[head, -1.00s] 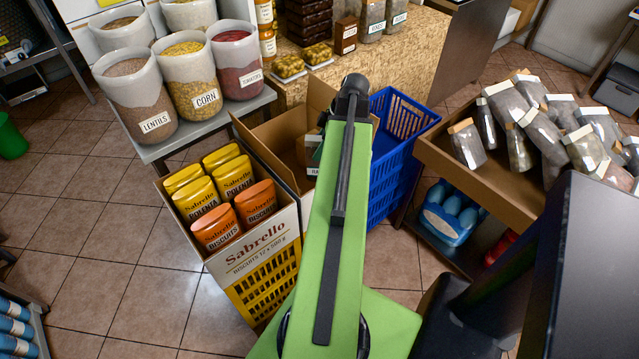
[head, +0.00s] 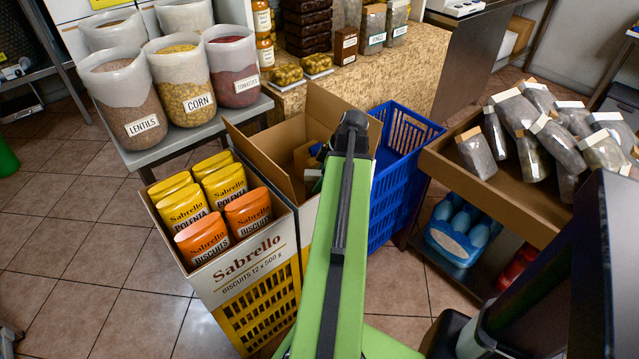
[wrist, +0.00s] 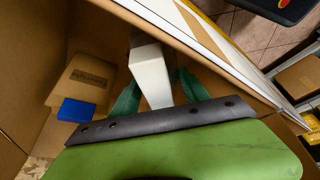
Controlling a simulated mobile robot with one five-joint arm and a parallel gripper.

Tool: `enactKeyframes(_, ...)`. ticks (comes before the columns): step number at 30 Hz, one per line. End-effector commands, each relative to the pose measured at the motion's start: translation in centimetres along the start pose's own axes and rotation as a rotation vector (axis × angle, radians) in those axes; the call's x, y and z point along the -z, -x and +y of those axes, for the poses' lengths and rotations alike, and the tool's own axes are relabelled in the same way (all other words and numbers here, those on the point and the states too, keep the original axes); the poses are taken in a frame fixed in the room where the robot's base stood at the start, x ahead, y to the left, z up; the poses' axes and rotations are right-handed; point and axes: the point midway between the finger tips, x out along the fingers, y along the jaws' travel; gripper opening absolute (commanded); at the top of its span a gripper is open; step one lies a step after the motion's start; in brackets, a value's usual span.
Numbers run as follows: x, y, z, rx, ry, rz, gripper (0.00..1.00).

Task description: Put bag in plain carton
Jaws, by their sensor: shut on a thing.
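The plain carton (head: 262,150) stands open, flaps up, in the middle of the head view, between the Sabrello carton and the blue crate. Its brown inside wall (wrist: 30,50) also fills the left of the wrist view. My gripper (wrist: 160,82) shows teal fingers inside or just over the carton, shut on the bag (wrist: 150,68). Only a whitish part of the bag shows between the fingers; the rest is hidden by the gripper. In the head view my green arm hides the gripper and the bag.
A brown labelled pack (wrist: 85,78) and a blue item (wrist: 76,111) are in the carton, left of my gripper. The Sabrello carton (head: 240,275) with yellow and orange packs stands close at left. The blue crate (head: 395,165) stands at right, before a shelf (head: 500,195) of grey bags.

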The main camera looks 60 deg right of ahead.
Motion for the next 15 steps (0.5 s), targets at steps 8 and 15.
enactKeyframes(8, -0.06, -0.22, 0.0, 0.0, 0.0, 0.0, 0.71)
enactKeyframes(15, -0.04, -0.23, 0.0, 0.0, 0.001, 0.0, 0.75)
